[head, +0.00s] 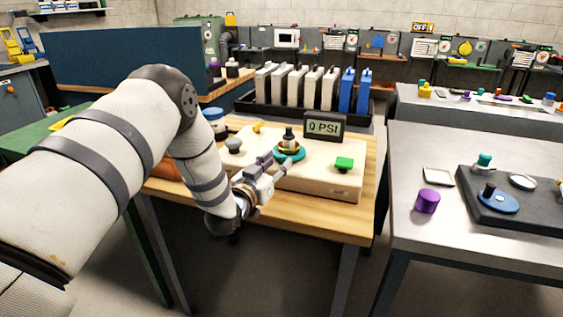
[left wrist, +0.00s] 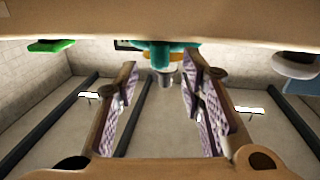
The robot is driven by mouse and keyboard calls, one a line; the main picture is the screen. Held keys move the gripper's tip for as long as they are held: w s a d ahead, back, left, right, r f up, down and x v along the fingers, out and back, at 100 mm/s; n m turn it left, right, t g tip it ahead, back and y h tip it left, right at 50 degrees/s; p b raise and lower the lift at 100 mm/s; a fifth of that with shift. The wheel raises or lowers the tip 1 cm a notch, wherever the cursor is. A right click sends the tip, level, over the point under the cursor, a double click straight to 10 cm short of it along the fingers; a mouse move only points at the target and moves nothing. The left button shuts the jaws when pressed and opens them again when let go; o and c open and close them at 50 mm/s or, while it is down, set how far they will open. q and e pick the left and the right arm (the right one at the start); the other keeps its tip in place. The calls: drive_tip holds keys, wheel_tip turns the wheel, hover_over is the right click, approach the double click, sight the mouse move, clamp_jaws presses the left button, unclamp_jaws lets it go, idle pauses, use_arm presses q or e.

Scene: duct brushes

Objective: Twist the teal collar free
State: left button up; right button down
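The teal collar (head: 291,154) sits on top of a cream box (head: 318,180), around a brass-coloured ring and a black-topped post (head: 289,136). My left gripper (head: 277,163) is low over the box, at the near left side of the collar. In the left wrist view, which looks upside down, the collar (left wrist: 150,54) is at top centre. The two fingers of my left gripper (left wrist: 160,72) are spread apart with nothing held, and the collar lies just beyond their tips. Contact cannot be told. My right gripper is not in view.
A "0 PSI" display (head: 324,127) stands behind the collar. A green button (head: 344,164) and a grey knob (head: 233,145) are on the box. A black rack (head: 300,113) of white and blue blocks stands behind. A grey table (head: 420,245) is at right, across a gap.

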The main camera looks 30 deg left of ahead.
use_arm(q)
drive_tip(key=shift+w+f, duration=0.1)
drive_tip(key=shift+w, duration=0.8)
drive_tip(key=shift+c, duration=0.2)
clamp_jaws()
